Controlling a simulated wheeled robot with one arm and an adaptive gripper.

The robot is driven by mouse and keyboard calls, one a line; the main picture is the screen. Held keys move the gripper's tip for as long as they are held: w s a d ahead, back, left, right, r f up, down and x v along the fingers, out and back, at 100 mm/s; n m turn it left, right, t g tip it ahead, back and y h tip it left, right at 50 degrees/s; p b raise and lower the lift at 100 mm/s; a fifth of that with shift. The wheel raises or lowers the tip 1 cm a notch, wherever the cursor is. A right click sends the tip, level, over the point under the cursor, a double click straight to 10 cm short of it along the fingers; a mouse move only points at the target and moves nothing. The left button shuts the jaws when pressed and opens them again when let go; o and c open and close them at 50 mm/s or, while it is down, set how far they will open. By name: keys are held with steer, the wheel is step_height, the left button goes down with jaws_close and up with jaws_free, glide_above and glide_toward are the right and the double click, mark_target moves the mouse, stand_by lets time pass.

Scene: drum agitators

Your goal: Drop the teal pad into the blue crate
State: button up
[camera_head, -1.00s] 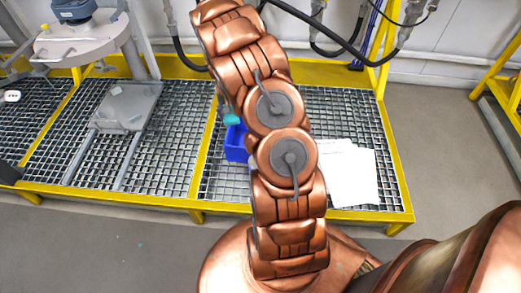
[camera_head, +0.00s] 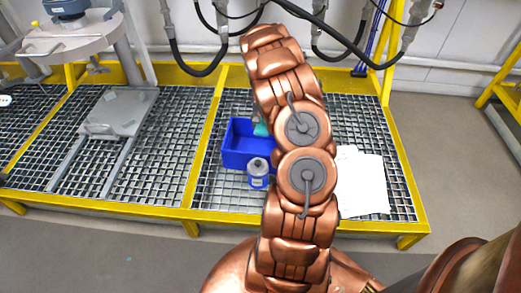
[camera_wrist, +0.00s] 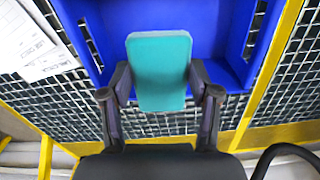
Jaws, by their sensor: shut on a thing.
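The teal pad (camera_wrist: 160,72) is a flat rounded rectangle held between the fingertips of my gripper (camera_wrist: 160,84) in the wrist view. My gripper is shut on its sides. The blue crate (camera_wrist: 106,40) lies beyond the pad in that view, and the pad's far part overlaps the crate's opening. In the head view the blue crate (camera_head: 235,150) stands on the grating, its right side hidden by my arm. A small piece of the teal pad (camera_head: 261,129) shows there over the crate, beside my arm. My gripper is mostly hidden in the head view.
A small blue and white bottle (camera_head: 258,174) stands in front of the crate. White paper sheets (camera_head: 362,184) lie on the grating to the right of my arm. The yellow-framed grating (camera_head: 215,190) has free room left of the crate. Black hoses (camera_head: 190,62) hang behind.

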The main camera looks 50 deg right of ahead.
steer(key=shift+f+b, duration=0.65)
steer(key=shift+f, duration=1.8)
steer(key=o, duration=1.2)
steer(key=shift+r, duration=0.15)
step_height(320, 180, up, 12)
steer(key=shift+f, duration=0.15)
